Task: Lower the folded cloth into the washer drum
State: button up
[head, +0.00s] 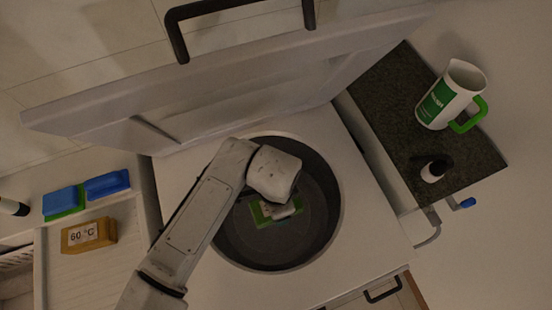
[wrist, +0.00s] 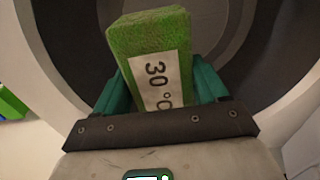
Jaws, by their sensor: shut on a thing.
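The folded green cloth (wrist: 148,38) carries a white label reading 30 °C in the wrist view. My gripper (wrist: 160,88) is shut on it, with a teal finger on each side. In the head view a little green of the cloth (head: 258,214) shows beside my gripper (head: 278,211), over the opening of the washer drum (head: 312,225). The drum is dark, round and open at the top, and its grey wall (wrist: 255,45) lies behind the cloth in the wrist view. I cannot tell how deep the cloth is, and my arm hides part of the drum.
The washer's raised lid (head: 230,80) stands behind the drum. A yellow block labelled 60 °C (head: 88,235) and blue and green blocks (head: 64,200) lie on the left. A white jug (head: 449,97) and a small bottle (head: 436,169) stand on the dark counter (head: 395,105) at right.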

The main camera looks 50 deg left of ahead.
jog(key=shift+f+b, duration=6.35)
jog(key=shift+f, duration=3.15)
jog(key=o, duration=1.1)
jog(key=shift+o, duration=0.2)
notch_tip(320, 180, up, 11)
jog(key=shift+f, duration=0.1)
